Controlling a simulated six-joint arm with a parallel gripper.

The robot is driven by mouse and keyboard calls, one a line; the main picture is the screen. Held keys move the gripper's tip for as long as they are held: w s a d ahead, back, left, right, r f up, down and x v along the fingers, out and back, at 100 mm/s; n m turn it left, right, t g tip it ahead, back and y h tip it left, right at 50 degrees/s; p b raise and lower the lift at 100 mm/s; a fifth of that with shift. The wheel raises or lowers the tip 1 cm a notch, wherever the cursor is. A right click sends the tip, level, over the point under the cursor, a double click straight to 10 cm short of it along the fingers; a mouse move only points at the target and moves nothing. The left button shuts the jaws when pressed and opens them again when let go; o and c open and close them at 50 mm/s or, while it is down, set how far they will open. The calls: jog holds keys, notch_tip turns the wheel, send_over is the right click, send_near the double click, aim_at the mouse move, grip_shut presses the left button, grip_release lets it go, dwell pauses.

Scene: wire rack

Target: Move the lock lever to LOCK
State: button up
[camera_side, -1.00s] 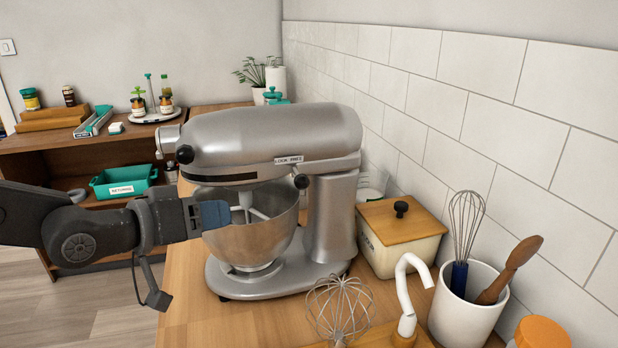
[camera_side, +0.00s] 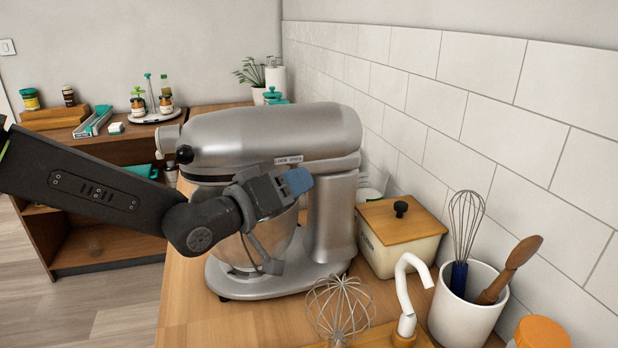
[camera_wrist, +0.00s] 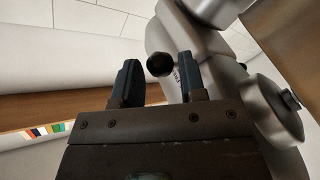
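The silver stand mixer (camera_side: 270,130) stands on the wooden counter, with a small lock label (camera_side: 288,160) on its side. In the side view my gripper (camera_side: 298,181) is at the mixer's side just below this label, and hides the lock lever there. In the wrist view the lever's round black knob (camera_wrist: 160,64) appears between the two fingers of my gripper (camera_wrist: 161,80). The fingers are apart, with gaps visible on both sides of the knob. Whether the knob is fully within their depth is unclear. The mixing bowl (camera_side: 285,250) is partly behind my arm.
A wooden-lidded canister (camera_side: 405,250) stands right of the mixer. A wire whisk (camera_side: 340,310), a white hook (camera_side: 404,290) and a white utensil crock (camera_side: 465,315) are at the front right. The tiled wall (camera_side: 480,110) bounds the right side. A shelf (camera_side: 95,250) stands at left.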

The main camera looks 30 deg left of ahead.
jog(key=shift+x, duration=1.9)
jog(key=shift+c, duration=0.3)
grip_shut()
